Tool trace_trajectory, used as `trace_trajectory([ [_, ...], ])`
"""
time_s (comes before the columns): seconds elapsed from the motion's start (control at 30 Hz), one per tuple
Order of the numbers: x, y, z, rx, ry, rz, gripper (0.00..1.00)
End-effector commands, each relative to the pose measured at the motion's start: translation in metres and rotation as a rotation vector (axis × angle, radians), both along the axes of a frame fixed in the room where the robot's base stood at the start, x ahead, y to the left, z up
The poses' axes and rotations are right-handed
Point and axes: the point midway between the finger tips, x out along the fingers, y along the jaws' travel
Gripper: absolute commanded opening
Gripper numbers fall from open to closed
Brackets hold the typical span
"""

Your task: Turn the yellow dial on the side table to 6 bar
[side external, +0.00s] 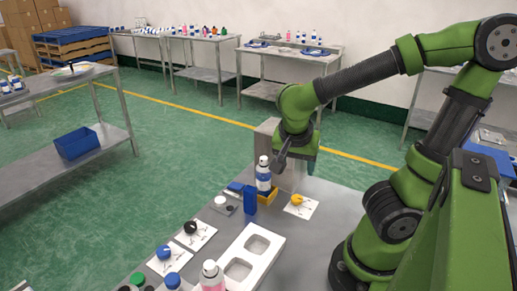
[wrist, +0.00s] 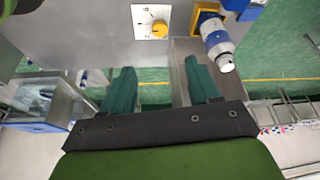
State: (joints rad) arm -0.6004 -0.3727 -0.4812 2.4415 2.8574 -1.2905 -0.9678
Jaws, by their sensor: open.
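The yellow dial (side external: 297,199) sits on a white square plate (side external: 306,211) on the grey table, right of the spray can. In the wrist view the dial (wrist: 159,29) shows near the top, with marks around it on its plate (wrist: 139,15). The marks and the pointer are too small to read surely. My gripper (wrist: 160,75) is open, with its two teal fingers apart and nothing seen between them. The dial appears beyond the fingertips in that view, not touched. In the side view my gripper hangs behind the dial and can, its fingertips hard to make out.
A white and blue spray can (side external: 263,177) stands in a yellow holder (side external: 268,195) beside a blue block (side external: 250,200), close left of the dial. A black dial (side external: 190,227), a blue dial (side external: 164,252) and a white tray (side external: 223,271) lie nearer the front. A grey block (side external: 268,134) stands behind.

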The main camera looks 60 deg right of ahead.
Motion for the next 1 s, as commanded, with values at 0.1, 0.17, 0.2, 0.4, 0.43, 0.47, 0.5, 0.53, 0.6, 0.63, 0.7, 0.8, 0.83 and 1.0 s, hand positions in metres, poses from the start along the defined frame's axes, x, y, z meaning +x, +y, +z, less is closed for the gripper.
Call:
trace_trajectory([
  [0.1, 0.0, -0.004, -0.007, -0.002, 0.002, -0.007, 0.61],
  [0.17, 0.001, -0.005, -0.01, -0.002, 0.001, -0.007, 0.61],
  [0.2, 0.001, -0.006, -0.013, -0.002, 0.002, -0.007, 0.61],
  [0.4, 0.002, -0.011, -0.023, -0.001, 0.002, -0.006, 0.61],
  [0.43, 0.002, -0.011, -0.025, -0.002, 0.001, -0.007, 0.61],
  [0.47, 0.003, -0.012, -0.026, -0.003, 0.0, -0.006, 0.61],
  [0.5, 0.003, -0.013, -0.027, -0.003, 0.0, -0.007, 0.61],
  [0.53, 0.003, -0.013, -0.029, -0.004, 0.0, -0.007, 0.61],
  [0.6, 0.003, -0.015, -0.032, -0.004, 0.001, -0.006, 0.61],
  [0.63, 0.003, -0.015, -0.034, -0.004, 0.001, -0.006, 0.61],
  [0.7, 0.003, -0.017, -0.038, -0.003, 0.003, -0.006, 0.61],
  [0.8, 0.004, -0.019, -0.043, 0.0, 0.003, -0.006, 0.61],
  [0.83, 0.004, -0.019, -0.045, 0.001, 0.003, -0.004, 0.61],
  [1.0, 0.005, -0.025, -0.059, -0.003, 0.007, -0.006, 0.61],
])
